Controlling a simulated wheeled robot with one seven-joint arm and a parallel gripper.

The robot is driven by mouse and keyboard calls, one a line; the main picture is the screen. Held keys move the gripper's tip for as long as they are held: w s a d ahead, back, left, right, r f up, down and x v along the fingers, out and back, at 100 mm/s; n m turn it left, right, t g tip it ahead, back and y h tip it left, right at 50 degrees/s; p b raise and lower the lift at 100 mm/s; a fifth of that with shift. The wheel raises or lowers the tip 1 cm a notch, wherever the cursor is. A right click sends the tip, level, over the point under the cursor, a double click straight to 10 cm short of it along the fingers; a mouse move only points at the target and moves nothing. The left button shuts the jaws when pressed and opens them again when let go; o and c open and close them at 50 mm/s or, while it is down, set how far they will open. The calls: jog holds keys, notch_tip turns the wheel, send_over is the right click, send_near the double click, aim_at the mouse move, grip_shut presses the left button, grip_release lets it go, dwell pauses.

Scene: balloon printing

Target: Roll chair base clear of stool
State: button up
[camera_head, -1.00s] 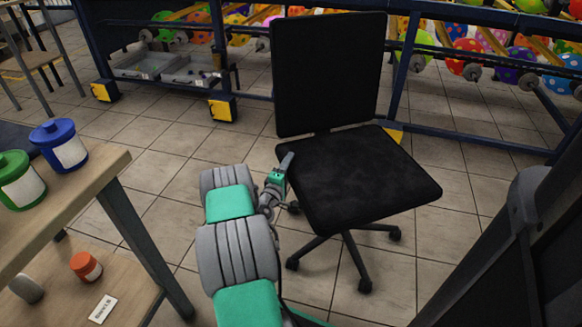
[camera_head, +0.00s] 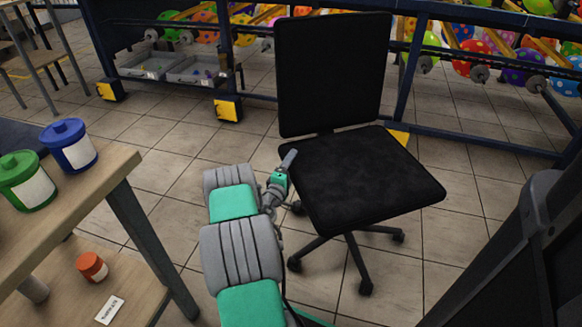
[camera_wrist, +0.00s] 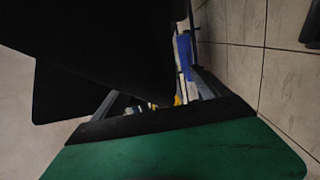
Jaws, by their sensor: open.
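The black office chair has a square seat (camera_head: 365,185), an upright backrest (camera_head: 331,70) and a dark star-shaped base (camera_head: 353,255) with casters on the tiled floor. My gripper (camera_head: 289,160) is at the seat's left edge in the head view, with its tip overlapping that edge. I cannot tell whether it touches the seat. It is open and nothing shows held in it. In the wrist view a large black surface, probably the chair (camera_wrist: 95,55), fills the upper left. I cannot make out a stool for certain; a wooden-topped piece with dark legs (camera_head: 35,62) stands at the far upper left.
A wooden workbench (camera_head: 95,185) with blue (camera_head: 70,148) and green (camera_head: 25,185) jars stands at the left. A dark blue rack (camera_head: 480,150) with colourful balloons runs behind the chair. Bare tiles (camera_head: 165,150) lie between bench and chair.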

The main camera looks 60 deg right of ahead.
jog(key=a+p, duration=0.2)
jog(key=a, duration=0.6)
jog(key=shift+s, duration=0.25)
jog(key=shift+d, duration=0.1)
